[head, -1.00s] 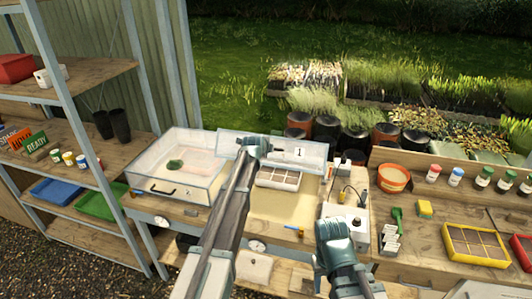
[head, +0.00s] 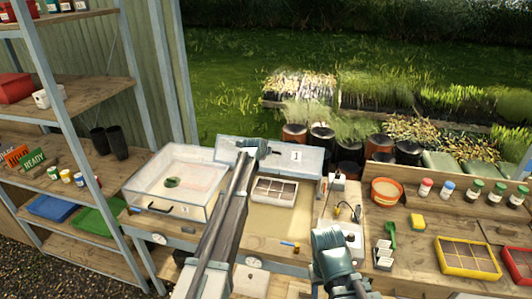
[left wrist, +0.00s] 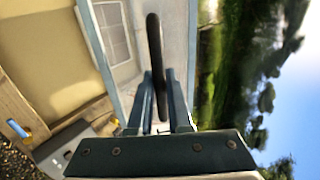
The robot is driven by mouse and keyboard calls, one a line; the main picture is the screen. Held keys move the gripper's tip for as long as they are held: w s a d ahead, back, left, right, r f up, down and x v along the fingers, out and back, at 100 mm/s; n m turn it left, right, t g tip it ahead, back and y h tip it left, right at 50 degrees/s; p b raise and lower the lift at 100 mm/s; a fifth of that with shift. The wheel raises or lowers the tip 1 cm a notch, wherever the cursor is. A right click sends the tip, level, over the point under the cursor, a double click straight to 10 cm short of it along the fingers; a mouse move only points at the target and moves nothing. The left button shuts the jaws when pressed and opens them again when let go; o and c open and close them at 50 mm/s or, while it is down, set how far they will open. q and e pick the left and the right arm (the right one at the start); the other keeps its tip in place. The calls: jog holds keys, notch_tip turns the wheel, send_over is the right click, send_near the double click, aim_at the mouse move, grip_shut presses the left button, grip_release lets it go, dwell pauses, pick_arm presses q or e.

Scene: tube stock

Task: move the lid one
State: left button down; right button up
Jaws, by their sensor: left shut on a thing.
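The lid one (head: 228,154) is a pale, see-through panel with a "1" label, standing raised at the back of the sandy bed (head: 281,222). My left gripper (head: 260,149) reaches it from the front. In the left wrist view the gripper (left wrist: 158,85) is shut on the lid's dark handle (left wrist: 154,35), with the pale panel behind. A white-rimmed tray with compartments (head: 275,190) lies on the bed in front of the lid. My right gripper (head: 328,238) hangs low over the bench front, away from the lid; its fingertips cannot be made out.
A clear box (head: 152,190) with a black front handle stands just left. Right are a terracotta pot (head: 386,190), several small bottles, a yellow tray (head: 440,262) and a green scoop (head: 390,229). Shelves stand far left. Dark pots stand behind the bench.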

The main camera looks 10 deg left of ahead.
pick_arm(q)
jog(key=c, duration=0.8)
grip_release()
jog(key=shift+c, duration=0.2)
jog(key=shift+s+r, duration=0.1)
jog(key=p+v, duration=0.8)
jog(key=v, duration=0.5)
jog(key=shift+s, duration=0.25)
jog(key=shift+r, duration=0.1)
